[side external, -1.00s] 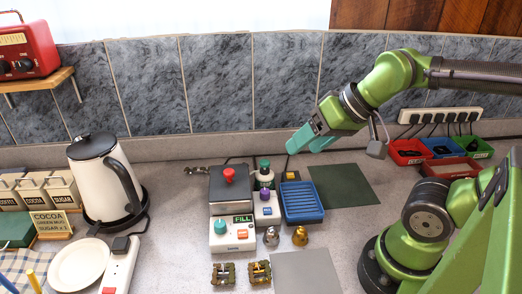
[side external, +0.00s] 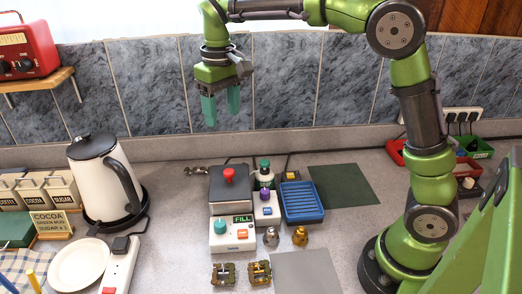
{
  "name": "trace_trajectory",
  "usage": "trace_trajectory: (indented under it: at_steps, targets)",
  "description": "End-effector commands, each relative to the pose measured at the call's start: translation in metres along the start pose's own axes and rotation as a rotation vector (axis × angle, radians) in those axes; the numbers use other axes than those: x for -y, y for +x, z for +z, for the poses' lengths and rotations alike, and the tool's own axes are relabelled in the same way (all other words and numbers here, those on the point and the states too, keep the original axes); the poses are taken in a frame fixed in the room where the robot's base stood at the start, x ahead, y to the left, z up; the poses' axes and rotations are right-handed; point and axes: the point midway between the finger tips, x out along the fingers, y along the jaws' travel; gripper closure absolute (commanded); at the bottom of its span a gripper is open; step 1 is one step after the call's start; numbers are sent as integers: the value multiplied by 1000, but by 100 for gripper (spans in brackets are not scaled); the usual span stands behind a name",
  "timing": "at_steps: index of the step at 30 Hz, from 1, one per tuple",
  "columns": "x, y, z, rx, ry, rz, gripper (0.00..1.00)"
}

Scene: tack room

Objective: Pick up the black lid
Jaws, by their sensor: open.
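A black lid (side external: 91,140) sits on top of the white kettle (side external: 100,180) at the left of the side external view. The kettle stands upright on its black base. My gripper (side external: 221,112) points down with its two teal fingers apart and nothing between them. It is in the air to the right of the kettle and above the bench, apart from the lid. In the picture it shows above a dark grey box top with a red knob (side external: 229,175).
A white control box (side external: 232,246), a blue tray (side external: 302,215), a green mat (side external: 343,185) and small metal pieces crowd the middle. Canisters (side external: 62,190) stand left of the kettle. A white plate (side external: 79,262) and a power strip (side external: 119,268) lie in front of it.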

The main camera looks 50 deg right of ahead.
Motion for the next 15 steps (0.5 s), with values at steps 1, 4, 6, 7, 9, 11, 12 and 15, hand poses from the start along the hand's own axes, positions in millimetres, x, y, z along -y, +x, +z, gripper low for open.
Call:
trace_trajectory:
  at_steps: [1, 4, 6, 7, 9, 11, 12, 15]
  targets:
    - [-1, -8, 1, -1, -4, 0, 39]
    - [0, -2, 6, 27, -13, -3, 39]
    - [0, 8, 7, 28, -17, -3, 39]
    - [0, 14, 7, 29, -17, -4, 39]
    - [0, 29, 8, 29, -16, -4, 39]
    - [0, 42, 8, 29, -17, -3, 39]
    - [0, 51, 8, 28, -16, -5, 39]
    - [0, 73, 9, 28, -15, -5, 39]
